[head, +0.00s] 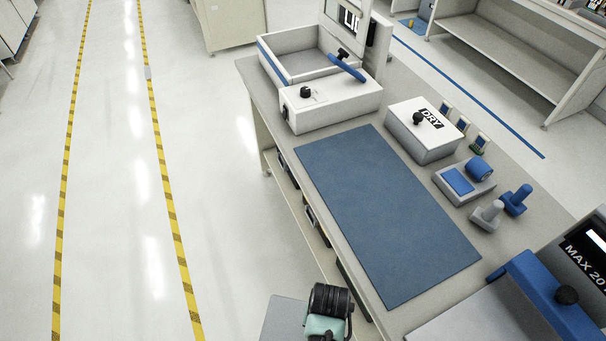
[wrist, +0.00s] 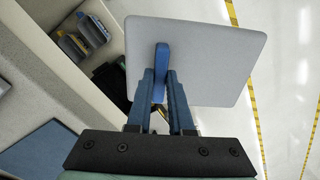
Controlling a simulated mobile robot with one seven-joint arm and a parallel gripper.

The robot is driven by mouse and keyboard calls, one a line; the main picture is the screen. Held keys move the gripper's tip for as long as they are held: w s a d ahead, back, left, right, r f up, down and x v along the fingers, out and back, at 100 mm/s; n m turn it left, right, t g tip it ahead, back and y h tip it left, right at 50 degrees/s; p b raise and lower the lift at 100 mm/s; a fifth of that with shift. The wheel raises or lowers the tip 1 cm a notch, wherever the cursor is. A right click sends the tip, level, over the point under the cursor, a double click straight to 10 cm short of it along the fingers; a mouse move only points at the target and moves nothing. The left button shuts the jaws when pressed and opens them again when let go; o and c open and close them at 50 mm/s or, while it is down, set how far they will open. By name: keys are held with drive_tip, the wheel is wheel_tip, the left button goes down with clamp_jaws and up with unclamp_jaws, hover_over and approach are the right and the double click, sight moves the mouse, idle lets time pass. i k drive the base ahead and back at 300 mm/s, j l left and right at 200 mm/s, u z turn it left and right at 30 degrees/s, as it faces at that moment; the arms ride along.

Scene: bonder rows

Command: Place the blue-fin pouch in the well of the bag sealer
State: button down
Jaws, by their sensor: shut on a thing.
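The blue-fin pouch is a flat pale grey panel (wrist: 215,62) with an upright blue fin (wrist: 161,58) in the wrist view. My gripper (wrist: 160,85) is shut on the fin, with one blue finger on each side. In the head view my gripper (head: 326,308) is at the bottom, off the bench's left edge, and the grey pouch (head: 284,319) shows beside it over the floor. A white machine (head: 330,104) with an open well (head: 303,63), at the far end of the bench, looks like the bag sealer. A blue bar with a black knob crosses its right side.
A blue mat (head: 385,215) lies bare on the bench. To its right are a white box marked DRY (head: 425,130), a small blue-topped device (head: 463,183) and two knobbed pieces (head: 488,215). A machine with a blue bar (head: 545,295) stands near right. The left aisle is clear.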

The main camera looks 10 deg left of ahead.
sight(306, 71)
drive_tip(key=i+j, duration=0.45)
drive_tip(key=j, duration=0.15)
drive_tip(key=i+j, duration=0.45)
drive_tip(key=j, duration=0.15)
